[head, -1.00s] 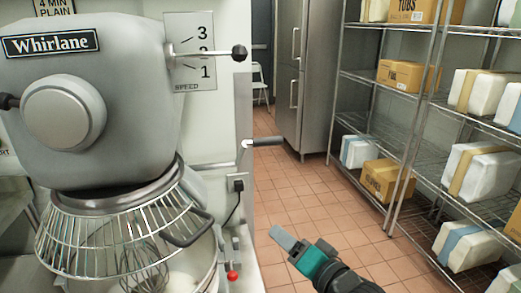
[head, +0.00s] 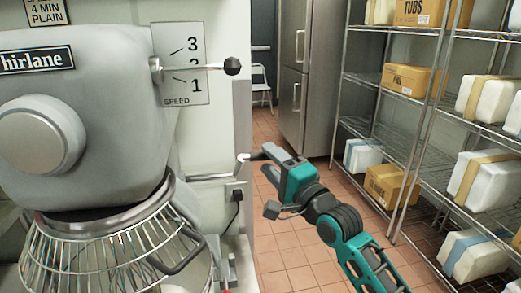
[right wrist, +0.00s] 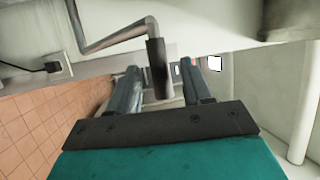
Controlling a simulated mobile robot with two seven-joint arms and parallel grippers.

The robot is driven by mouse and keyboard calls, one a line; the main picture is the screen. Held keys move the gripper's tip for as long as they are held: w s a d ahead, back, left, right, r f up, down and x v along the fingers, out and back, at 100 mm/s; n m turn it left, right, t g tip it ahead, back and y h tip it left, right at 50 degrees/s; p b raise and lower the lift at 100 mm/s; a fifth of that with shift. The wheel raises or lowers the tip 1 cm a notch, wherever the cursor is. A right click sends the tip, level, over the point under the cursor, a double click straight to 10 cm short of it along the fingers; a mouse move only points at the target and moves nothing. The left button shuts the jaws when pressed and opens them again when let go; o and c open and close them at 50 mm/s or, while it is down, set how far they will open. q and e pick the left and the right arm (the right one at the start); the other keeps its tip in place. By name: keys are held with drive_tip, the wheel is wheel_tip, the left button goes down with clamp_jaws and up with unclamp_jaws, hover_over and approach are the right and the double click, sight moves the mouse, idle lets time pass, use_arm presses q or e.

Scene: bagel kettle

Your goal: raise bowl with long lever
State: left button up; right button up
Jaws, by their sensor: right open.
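The long lever (head: 220,177) is a bent metal rod on the mixer's right side with a dark grip at its end. In the right wrist view its rod (right wrist: 112,37) runs down to the grip (right wrist: 158,68), which shows between my two fingers. My right gripper (head: 267,162) is open at the grip and partly hides it; contact cannot be told. It also shows in the right wrist view (right wrist: 161,78). The bowl (head: 204,268) is low in the head view, mostly hidden behind the wire guard. My left gripper is out of view.
The grey mixer (head: 95,120) fills the left side. Above the long lever, a shorter lever with a black ball (head: 232,66) sits by a speed plate. Wire shelves (head: 400,140) with boxes stand at right, and a steel fridge (head: 305,80) at the back. Tiled floor lies between.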

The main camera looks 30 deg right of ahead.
drive_tip(key=shift+x, duration=2.3)
clamp_jaws()
